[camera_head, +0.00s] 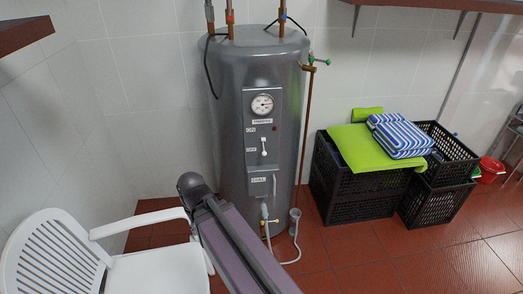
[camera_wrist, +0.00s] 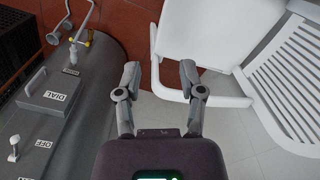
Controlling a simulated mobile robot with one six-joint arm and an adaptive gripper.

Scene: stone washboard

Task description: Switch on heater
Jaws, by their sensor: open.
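The heater (camera_head: 230,120) is a tall grey cylinder against the tiled wall, with a control panel on its front. A small white switch lever (camera_head: 264,147) is on that panel, beside the OFF label (camera_head: 251,150) and below the ON label (camera_head: 251,129). In the wrist view the heater (camera_wrist: 95,110) lies along the left side, with the lever (camera_wrist: 14,147) at the far left edge beside the OFF label (camera_wrist: 43,143). My gripper (camera_wrist: 160,72) is open and empty, apart from the heater and to the right of it in that view. The head view does not clearly show its fingers.
A white plastic chair (camera_head: 158,270) stands left of the heater, and the fingers are close to it in the wrist view. Black crates (camera_head: 350,190) with a green cloth (camera_head: 365,148) are on the right. A pipe and hose run beside the heater. Red floor is free at front right.

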